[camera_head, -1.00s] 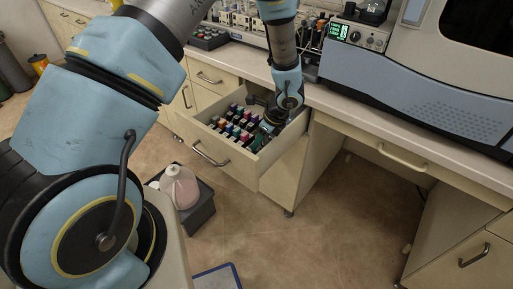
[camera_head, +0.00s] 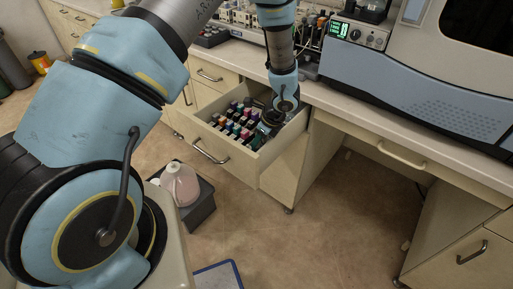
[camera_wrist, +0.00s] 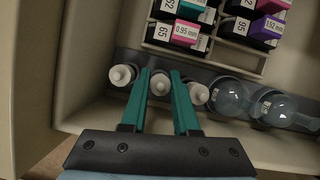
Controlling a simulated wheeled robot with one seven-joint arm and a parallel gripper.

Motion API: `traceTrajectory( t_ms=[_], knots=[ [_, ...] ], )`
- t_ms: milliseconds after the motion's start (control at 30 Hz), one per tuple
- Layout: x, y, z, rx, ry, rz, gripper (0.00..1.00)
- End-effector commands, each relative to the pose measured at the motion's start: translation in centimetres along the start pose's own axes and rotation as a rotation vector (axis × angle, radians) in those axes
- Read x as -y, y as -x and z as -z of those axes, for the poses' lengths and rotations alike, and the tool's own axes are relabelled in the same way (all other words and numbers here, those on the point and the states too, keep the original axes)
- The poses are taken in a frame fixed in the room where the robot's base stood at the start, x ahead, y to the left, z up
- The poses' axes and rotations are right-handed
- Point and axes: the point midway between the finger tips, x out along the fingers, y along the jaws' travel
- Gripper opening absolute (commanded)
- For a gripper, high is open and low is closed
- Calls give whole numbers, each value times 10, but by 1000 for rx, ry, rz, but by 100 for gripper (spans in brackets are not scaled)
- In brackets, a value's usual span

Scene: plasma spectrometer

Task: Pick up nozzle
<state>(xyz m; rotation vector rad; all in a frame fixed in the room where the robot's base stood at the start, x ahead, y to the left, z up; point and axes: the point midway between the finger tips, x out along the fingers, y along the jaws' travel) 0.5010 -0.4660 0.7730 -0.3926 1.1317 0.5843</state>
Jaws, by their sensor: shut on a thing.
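In the wrist view, my gripper (camera_wrist: 162,84) has two teal fingers, closed on the middle one of three small white-tipped pieces, which I take to be the nozzle (camera_wrist: 160,85). The nozzle is in the drawer. One similar white-tipped piece (camera_wrist: 122,75) lies to the left and another (camera_wrist: 199,94) to the right, close beside the fingers. The lower part of the held nozzle is partly hidden by the fingers. In the head view, my gripper (camera_head: 270,122) reaches down into the open drawer (camera_head: 228,155); its fingertips are hard to make out there.
Two clear glass bulbs (camera_wrist: 230,97) lie right of the fingers. A rack of labelled colored boxes (camera_wrist: 185,32) fills the drawer beyond. The drawer walls (camera_wrist: 85,60) stand close on the left. The countertop (camera_head: 345,100) and a large instrument (camera_head: 430,90) are right of the arm.

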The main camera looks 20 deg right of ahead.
Motion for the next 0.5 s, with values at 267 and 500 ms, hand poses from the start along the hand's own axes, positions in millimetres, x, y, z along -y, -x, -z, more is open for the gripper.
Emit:
traceTrajectory(
  t_ms=[267, 500],
  knots=[
    [0, 1, 0, 0, 0, 0, 0],
    [1, 14, -6, 0, 2, 2, 0]
  ],
)
